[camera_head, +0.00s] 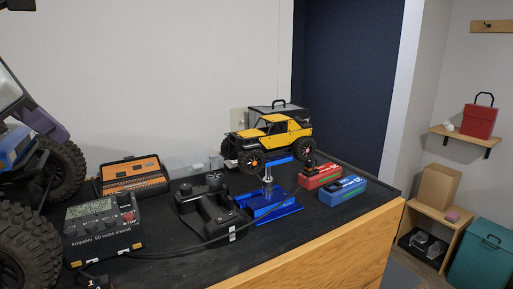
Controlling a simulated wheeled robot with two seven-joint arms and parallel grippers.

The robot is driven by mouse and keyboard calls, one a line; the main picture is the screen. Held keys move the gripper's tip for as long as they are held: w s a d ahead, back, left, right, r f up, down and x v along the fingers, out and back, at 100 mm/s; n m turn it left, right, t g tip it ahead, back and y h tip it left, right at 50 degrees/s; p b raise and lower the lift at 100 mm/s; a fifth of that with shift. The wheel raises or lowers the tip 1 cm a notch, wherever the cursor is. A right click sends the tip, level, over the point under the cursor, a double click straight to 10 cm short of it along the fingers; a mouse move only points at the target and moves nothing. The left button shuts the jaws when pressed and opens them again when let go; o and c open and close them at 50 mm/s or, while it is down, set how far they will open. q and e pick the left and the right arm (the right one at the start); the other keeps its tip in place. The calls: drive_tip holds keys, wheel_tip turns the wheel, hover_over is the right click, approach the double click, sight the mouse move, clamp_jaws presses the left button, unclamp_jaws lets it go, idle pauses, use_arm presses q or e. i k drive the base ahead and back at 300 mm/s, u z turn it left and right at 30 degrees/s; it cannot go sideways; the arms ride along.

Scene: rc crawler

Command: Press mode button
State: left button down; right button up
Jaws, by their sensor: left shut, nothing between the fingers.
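The charger (103,236) is a black box at the front left of the bench, with a lit grey display (89,208) and a red part at its right end. Small buttons with labels line its top face below the display, but the lettering is too small to tell which is the mode button. My left gripper (92,281) shows only as a dark tip at the bottom edge, just in front of the charger and apart from its buttons. It is shut and empty. My right gripper is not in view.
A large blue crawler (12,150) stands close on the left. Behind are an orange-and-black case (134,175) and a yellow crawler (268,138). A black transmitter (208,207), blue stand (270,206), red pack (318,176) and blue pack (343,190) stand to the right. A cable crosses the bench front.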

sight(90, 226)
drive_tip(key=k, duration=0.95)
